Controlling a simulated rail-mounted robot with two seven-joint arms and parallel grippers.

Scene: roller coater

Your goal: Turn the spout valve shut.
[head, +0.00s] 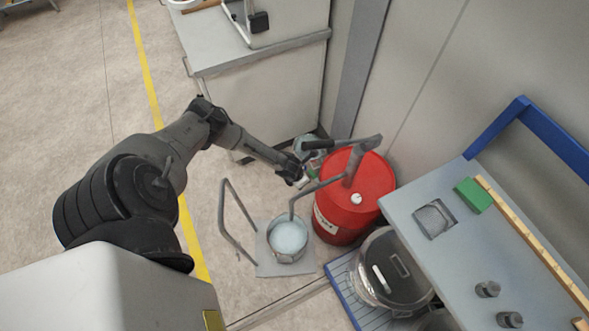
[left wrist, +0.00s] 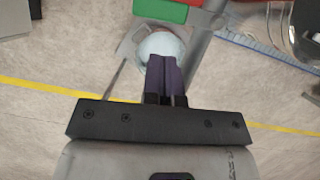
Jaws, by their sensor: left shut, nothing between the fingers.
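A grey spout pipe (head: 321,188) runs from the top of the red drum (head: 338,212) and bends down over a small metal pail (head: 288,238) of pale liquid. My left gripper (head: 303,182) is beside the spout pipe, left of the drum. In the left wrist view its dark fingers (left wrist: 164,62) are together and empty, with the pail (left wrist: 160,46) below and beyond them. A green part (left wrist: 160,10) shows ahead of the fingertips at the top edge; it may be the valve handle. The valve's position is unclear. My right gripper is not in view.
A grey bent-tube frame (head: 234,220) stands left of the pail. A lidded metal pot (head: 392,270) is on a blue rack right of the drum. A grey table (head: 460,265) is at the right, a cabinet (head: 262,90) behind. The floor at left is clear.

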